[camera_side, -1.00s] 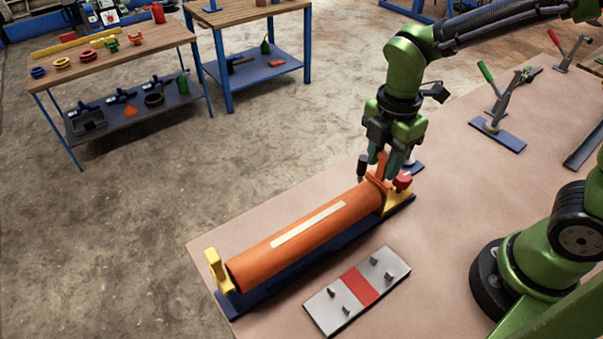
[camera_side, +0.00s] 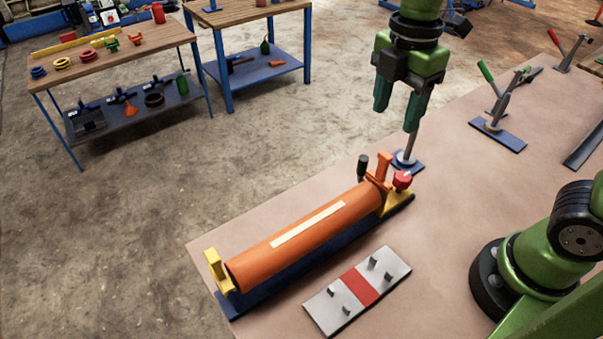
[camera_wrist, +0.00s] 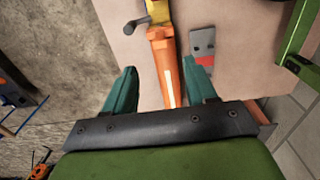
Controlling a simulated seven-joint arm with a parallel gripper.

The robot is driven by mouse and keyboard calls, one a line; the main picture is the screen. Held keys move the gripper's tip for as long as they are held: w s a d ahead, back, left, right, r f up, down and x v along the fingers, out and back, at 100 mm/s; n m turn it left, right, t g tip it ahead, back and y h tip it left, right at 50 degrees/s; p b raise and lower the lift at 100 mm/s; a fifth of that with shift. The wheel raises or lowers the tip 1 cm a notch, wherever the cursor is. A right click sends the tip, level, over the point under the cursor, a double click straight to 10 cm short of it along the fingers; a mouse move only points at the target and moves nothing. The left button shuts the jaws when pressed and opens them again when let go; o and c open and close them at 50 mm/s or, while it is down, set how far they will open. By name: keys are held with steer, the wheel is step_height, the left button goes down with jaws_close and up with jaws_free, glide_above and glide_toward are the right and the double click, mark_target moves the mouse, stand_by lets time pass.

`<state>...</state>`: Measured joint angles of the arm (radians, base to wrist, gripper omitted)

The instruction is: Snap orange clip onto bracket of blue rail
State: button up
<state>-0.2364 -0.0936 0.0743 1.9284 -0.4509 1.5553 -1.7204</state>
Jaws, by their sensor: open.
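The blue rail (camera_side: 262,299) lies along the table's left edge with a yellow bracket at each end. A long orange cylinder (camera_side: 260,262) with a pale strip rests along it. An orange clip (camera_side: 383,168) stands upright at the cylinder's far end, by the far yellow bracket (camera_side: 396,201) and a red knob (camera_side: 402,180). Whether the clip is fully seated on the bracket I cannot tell. My gripper (camera_side: 398,118) is open and empty, well above the rail's far end. In the wrist view its fingers (camera_wrist: 160,80) are spread apart, with the orange cylinder (camera_wrist: 164,62) beyond them.
A grey plate (camera_side: 357,290) with a red band and several pegs lies right of the rail. Upright toggle clamps on blue bases (camera_side: 497,136) stand farther back on the table. A dark cylindrical handle (camera_side: 362,168) rises beside the clip. Free tabletop lies right of the rail.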

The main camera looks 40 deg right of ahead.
step_height(320, 180, up, 6)
glide_above(386, 155)
steer(key=shift+f, duration=0.15)
steer(key=shift+c, duration=0.8)
steer(key=shift+n, duration=0.7)
step_height(386, 155, down, 6)
steer(key=shift+r, duration=0.1)
jaws_close()
step_height(386, 155, down, 5)
steer(key=shift+r, duration=0.1)
steer(key=shift+f, duration=1)
